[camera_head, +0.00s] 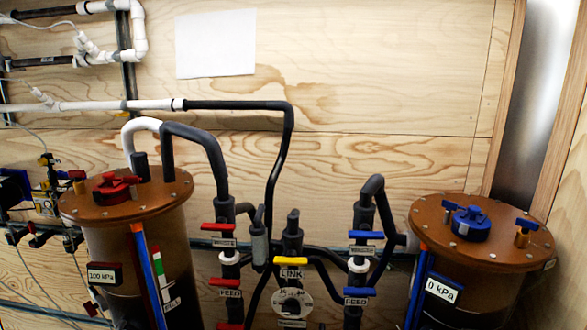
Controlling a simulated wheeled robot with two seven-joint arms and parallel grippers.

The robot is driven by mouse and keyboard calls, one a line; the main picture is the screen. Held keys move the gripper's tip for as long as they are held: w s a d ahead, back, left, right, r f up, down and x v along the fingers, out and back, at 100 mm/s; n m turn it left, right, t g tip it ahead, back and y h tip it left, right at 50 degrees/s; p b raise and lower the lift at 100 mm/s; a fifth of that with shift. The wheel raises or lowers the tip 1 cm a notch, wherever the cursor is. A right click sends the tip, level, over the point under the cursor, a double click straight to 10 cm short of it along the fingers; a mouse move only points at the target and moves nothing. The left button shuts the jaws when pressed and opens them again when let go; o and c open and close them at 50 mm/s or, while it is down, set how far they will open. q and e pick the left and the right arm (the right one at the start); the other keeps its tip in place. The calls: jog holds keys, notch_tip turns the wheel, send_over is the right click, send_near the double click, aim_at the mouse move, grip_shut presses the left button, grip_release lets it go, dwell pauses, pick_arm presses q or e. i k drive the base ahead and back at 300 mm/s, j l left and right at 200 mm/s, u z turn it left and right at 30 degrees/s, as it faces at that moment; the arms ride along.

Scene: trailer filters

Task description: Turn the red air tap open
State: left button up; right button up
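The left tank (140,260) has a brown bolted lid with a red knob (115,187) on top. A small brass-coloured fitting with a reddish top (78,178) stands at the lid's left edge; it is small, and I cannot tell its handle's position. Red-handled taps stand on the pipework right of this tank: an upper one (218,227) and one labelled FEED (223,282), both with handles lying crosswise. Part of another red handle (230,325) shows at the bottom edge. I cannot tell by label which red tap is the air tap. Neither gripper is in view.
The right tank (478,270) reads 0 kPa and carries a blue knob (470,222) and a small blue-handled tap (525,226). Blue taps (365,235) and a yellow LINK tap (291,261) stand between the tanks. Dark pipes (282,150) run before a wooden wall.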

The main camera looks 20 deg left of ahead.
aim_at(77, 175)
jog(key=u, duration=1.8)
jog(key=i+j+z, duration=0.35)
jog(key=i, duration=0.2)
jog(key=i+j+z, duration=0.35)
jog(key=i, duration=0.2)
